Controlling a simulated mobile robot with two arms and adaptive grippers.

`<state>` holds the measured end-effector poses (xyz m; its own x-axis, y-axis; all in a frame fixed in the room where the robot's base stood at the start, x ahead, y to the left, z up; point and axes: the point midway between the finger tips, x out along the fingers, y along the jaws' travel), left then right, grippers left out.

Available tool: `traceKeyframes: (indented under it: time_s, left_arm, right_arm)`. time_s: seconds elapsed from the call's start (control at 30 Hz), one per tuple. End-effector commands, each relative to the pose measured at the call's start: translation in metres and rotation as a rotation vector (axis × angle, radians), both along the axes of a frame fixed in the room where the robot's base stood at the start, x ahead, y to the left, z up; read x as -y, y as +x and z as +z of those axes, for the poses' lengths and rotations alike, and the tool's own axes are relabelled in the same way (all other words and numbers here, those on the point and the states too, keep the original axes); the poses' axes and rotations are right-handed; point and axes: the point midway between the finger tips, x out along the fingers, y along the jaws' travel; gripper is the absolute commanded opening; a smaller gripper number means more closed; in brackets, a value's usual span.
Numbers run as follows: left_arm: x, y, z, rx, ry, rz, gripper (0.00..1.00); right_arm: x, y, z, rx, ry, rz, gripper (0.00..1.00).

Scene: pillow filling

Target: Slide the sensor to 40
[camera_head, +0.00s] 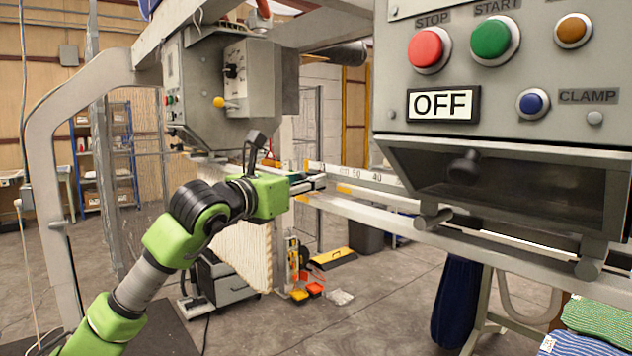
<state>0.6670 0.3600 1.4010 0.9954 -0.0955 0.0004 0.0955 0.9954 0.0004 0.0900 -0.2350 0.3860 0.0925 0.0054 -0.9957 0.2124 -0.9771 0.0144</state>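A white scale rail (400,187) with black numbers runs from the machine front toward the left. The 40 mark (377,178) and the 50 mark (356,174) are readable, with 50 to the left of 40. My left gripper (314,183) is at the rail's left part, left of the 50 mark. Its fingers are small and partly hidden, so I cannot tell whether they are open or shut. The sensor cannot be made out clearly at the fingertips; the gripper may hide it. My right gripper is not in view.
A grey control panel with a STOP button (430,49), a START button (495,40) and an OFF display (443,104) fills the upper right. A lower rail (380,217) runs below the scale. Folded striped pillow covers (597,320) lie at the lower right.

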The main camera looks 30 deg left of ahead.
Motion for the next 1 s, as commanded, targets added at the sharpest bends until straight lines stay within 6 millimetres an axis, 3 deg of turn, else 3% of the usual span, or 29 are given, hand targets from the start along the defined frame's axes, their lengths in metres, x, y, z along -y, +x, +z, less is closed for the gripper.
traceKeyframes:
  time_s: [0.17, 1.0]
  left_arm:
    - [0.001, -0.001, 0.000, 0.000, 0.002, 0.006, 0.11]
    - [0.050, -0.021, -0.002, -0.004, 0.002, 0.002, 0.11]
  right_arm:
    - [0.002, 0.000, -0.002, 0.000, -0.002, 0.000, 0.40]
    - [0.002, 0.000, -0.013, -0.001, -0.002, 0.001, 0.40]
